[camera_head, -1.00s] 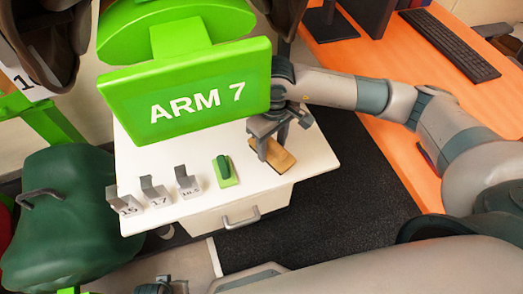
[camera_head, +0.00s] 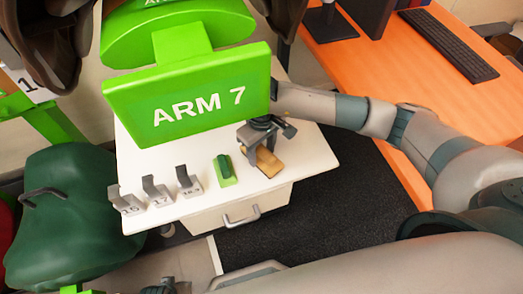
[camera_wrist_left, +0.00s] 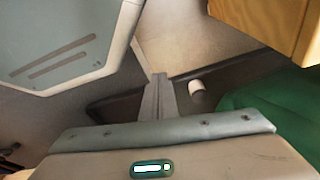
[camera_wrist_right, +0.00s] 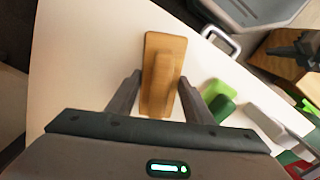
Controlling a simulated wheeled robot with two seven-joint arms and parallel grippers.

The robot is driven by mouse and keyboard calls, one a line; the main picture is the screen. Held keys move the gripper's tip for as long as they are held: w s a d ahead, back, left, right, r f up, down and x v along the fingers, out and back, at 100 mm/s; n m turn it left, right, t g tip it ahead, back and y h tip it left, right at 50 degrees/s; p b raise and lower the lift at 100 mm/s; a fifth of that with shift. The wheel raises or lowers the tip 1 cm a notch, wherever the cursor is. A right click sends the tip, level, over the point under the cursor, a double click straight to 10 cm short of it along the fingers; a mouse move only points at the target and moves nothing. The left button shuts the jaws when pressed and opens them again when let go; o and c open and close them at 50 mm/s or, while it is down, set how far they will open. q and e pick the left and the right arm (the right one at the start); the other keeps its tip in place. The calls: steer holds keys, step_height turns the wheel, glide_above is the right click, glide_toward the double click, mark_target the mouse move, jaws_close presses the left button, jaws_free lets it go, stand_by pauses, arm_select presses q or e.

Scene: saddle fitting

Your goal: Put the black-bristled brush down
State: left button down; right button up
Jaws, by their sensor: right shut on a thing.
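The brush (camera_head: 269,163) shows as a tan wooden back with a raised grip; its bristles are hidden underneath. My right gripper (camera_head: 260,140) is shut on it over the right part of the white cabinet top. In the right wrist view, the brush (camera_wrist_right: 162,75) lies between the two dark fingers (camera_wrist_right: 160,98). I cannot tell whether the bristles touch the top. In the left wrist view, my left gripper (camera_wrist_left: 158,98) has its fingers together with nothing between them.
The white cabinet top (camera_head: 310,160) has bare room right of the brush. A green block with a dark green grip (camera_head: 225,171) and several grey numbered gauges (camera_head: 157,191) stand to the left. A green "ARM 7" panel (camera_head: 190,95) rises behind. A dark green saddle (camera_head: 70,215) is at left.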

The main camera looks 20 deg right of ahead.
steer(key=shift+f, duration=0.2)
arm_select(q)
steer(key=shift+w, duration=0.55)
steer(key=shift+r, duration=0.15)
arm_select(e)
steer(key=shift+f, duration=0.1)
steer(key=o, duration=0.9)
arm_select(q)
steer(key=shift+s+r, duration=0.25)
steer(key=shift+s, duration=0.35)
steer(key=shift+w, duration=0.3)
